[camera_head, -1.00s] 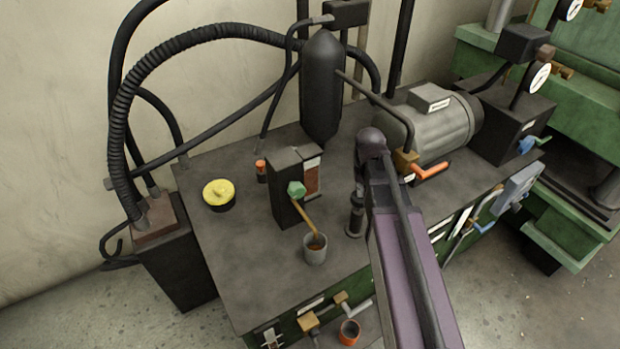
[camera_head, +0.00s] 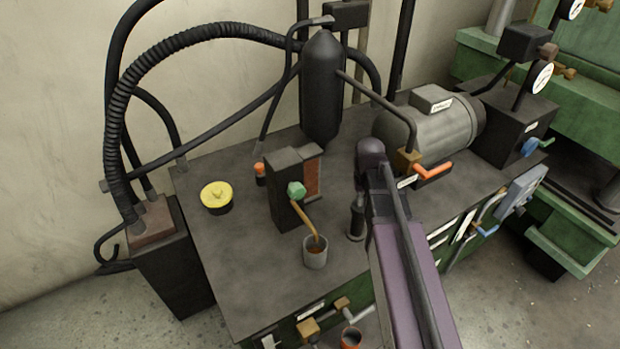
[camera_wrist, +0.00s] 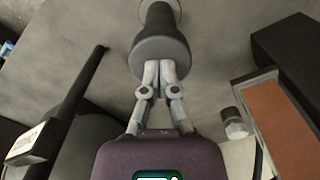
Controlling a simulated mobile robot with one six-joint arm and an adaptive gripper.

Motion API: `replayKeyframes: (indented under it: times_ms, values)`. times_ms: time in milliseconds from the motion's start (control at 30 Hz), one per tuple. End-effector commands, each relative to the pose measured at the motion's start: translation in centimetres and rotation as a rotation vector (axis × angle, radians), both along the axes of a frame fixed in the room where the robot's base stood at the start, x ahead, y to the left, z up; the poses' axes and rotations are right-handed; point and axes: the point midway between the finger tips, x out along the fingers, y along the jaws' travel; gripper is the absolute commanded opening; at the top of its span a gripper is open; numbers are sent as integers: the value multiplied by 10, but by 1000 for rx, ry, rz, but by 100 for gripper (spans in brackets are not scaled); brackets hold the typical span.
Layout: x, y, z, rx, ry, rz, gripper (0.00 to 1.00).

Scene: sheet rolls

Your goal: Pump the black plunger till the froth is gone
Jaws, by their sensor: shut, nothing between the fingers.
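The black plunger (camera_wrist: 158,45) has a wide round head and stands on the grey bench top, seen from above in the wrist view. My gripper (camera_wrist: 158,66) is shut and empty, its fingertips at the near edge of the plunger's head; whether they press on it I cannot tell. In the head view the plunger (camera_head: 356,222) stands left of my arm, which hides the gripper. The sight window (camera_head: 313,180) on the dark block is reddish brown, with no pale froth band visible. In the wrist view the window (camera_wrist: 285,128) is orange-brown in a grey frame.
A green knob (camera_head: 296,188) and a brass spout sit on the block, above a grey cup (camera_head: 315,255) holding brown liquid. A yellow-topped pot (camera_head: 216,196) stands left. A black cylinder (camera_head: 321,90) and a motor (camera_head: 432,122) stand behind. The bench's front left is clear.

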Motion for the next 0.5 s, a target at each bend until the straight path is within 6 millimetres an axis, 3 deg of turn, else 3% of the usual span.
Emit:
replayKeyframes:
  times_ms: [500]
  values:
    - [-1,0,30,0,2,0,0]
